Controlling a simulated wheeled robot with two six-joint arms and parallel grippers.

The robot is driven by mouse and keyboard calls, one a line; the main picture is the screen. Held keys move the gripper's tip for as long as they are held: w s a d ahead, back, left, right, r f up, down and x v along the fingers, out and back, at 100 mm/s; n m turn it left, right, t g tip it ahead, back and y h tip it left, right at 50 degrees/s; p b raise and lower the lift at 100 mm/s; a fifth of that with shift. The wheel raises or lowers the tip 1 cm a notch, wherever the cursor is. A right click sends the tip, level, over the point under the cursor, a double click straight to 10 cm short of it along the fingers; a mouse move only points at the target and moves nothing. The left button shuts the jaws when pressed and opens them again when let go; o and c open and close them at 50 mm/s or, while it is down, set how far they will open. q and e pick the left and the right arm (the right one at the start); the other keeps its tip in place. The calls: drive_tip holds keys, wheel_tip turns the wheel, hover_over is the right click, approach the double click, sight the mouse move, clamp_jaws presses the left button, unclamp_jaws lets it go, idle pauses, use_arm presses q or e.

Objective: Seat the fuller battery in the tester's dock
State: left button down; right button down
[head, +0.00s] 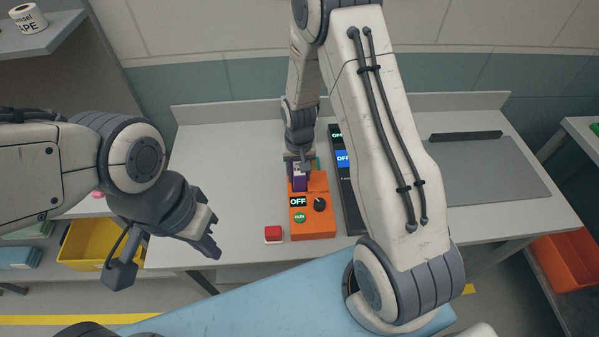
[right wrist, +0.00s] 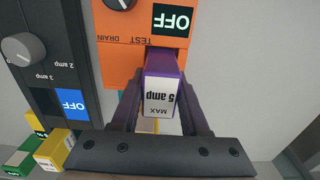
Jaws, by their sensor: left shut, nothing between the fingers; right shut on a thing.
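The orange tester (head: 315,215) stands on the bench with an OFF display, a dark knob and a green button. It also shows in the right wrist view (right wrist: 118,62), with the words TEST and DRAIN. My right gripper (head: 300,166) is shut on a purple battery (head: 299,184) at the tester's far end. In the right wrist view, the battery (right wrist: 161,72) has a white end marked "MAX 5 amp" and meets the tester's edge. I cannot tell how deep it sits; the dock is hidden. My left gripper (head: 211,242) is shut and empty, left of the tester.
A black unit (right wrist: 65,60) with a blue OFF display and a knob stands beside the tester. Green (right wrist: 18,160) and yellow (right wrist: 54,149) blocks lie by it. A red block (head: 273,234) sits left of the tester. A grey mat (head: 485,170) lies right; the bench's left part is clear.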

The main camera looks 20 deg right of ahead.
drive_tip(key=shift+f, duration=0.3)
idle(0.6)
drive_tip(key=shift+c, duration=1.6)
unclamp_jaws()
wheel_tip(320, 180, up, 10)
drive_tip(key=shift+r+b, duration=0.25)
drive_tip(key=shift+b, duration=0.8)
drive_tip(key=s+a+r+n, duration=0.4)
drive_tip(key=s+a+r, duration=0.2)
drive_tip(key=s+a, duration=0.25)
drive_tip(key=s+a+r+n, duration=0.2)
drive_tip(key=s+n, duration=0.1)
drive_tip(key=s, duration=0.4)
drive_tip(key=s+a+r+n+y, duration=0.1)
drive_tip(key=s+a+r+n, duration=0.1)
drive_tip(key=s, duration=0.6)
drive_tip(key=shift+a+r+n, duration=0.15)
drive_tip(key=shift+a+n, duration=0.55)
drive_tip(key=shift+n, duration=0.1)
